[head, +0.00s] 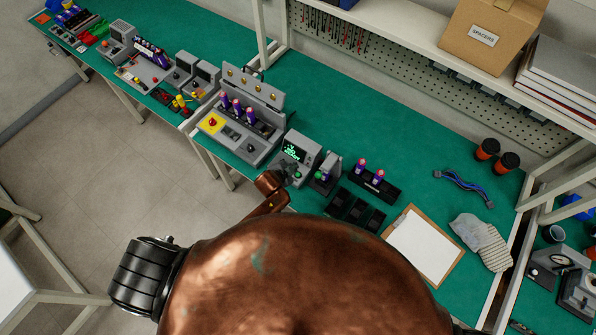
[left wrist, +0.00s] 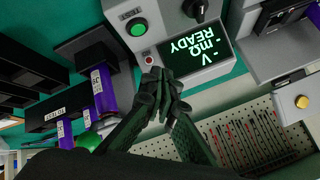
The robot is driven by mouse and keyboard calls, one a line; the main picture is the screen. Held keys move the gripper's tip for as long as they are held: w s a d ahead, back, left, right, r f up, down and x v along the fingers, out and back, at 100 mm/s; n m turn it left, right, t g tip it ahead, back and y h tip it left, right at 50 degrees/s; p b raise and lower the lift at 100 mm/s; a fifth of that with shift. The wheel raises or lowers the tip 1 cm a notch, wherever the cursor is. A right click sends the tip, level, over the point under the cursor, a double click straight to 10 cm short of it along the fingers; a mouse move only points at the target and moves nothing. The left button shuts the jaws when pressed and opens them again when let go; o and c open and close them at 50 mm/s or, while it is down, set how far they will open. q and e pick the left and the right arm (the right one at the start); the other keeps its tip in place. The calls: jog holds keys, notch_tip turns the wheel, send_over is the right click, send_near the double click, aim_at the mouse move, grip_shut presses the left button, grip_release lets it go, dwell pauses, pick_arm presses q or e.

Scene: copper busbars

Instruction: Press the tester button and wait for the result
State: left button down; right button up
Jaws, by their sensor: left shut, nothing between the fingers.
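The grey tester (head: 306,146) stands on the green bench, its lit screen (head: 291,153) facing me. In the left wrist view the screen (left wrist: 200,50) reads "mΩ", "V" and "READY" in green. Beside it is a round green button (left wrist: 138,28) under a small label, with a black knob (left wrist: 200,8) nearby and a small red-centred round part (left wrist: 149,59). My left gripper (left wrist: 163,88) is shut and empty, its fingertips close to the tester's face below the screen and apart from the green button. In the head view the left gripper (head: 287,176) is at the tester's front. My right gripper is out of view.
A fixture (head: 325,174) stands right of the tester, and a black rack (head: 373,187) holds purple cells. A black tray (head: 354,210) and a clipboard (head: 424,246) lie nearby. A grey station (head: 243,125) with purple cells stands to the left.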

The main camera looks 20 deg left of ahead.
pick_arm(q)
jog(key=shift+w+d+r+m, duration=0.15)
jog(key=shift+w+d+r, duration=0.25)
jog(key=shift+r, duration=0.2)
jog(key=shift+w+d+r+m, duration=0.15)
jog(key=shift+w+d+r, duration=0.15)
jog(key=shift+r, duration=0.25)
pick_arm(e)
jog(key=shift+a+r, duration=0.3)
pick_arm(q)
jog(key=shift+a, duration=0.1)
jog(key=shift+f, duration=0.1)
jog(key=b, duration=0.8)
send_over(297, 176)
notch_tip(297, 176, down, 8)
jog(key=shift+r, duration=0.2)
jog(key=shift+w+f, duration=0.1)
jog(key=shift+f, duration=0.45)
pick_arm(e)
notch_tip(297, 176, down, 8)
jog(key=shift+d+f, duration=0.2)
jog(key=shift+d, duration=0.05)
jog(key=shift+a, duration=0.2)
pick_arm(q)
jog(key=shift+f, duration=0.1)
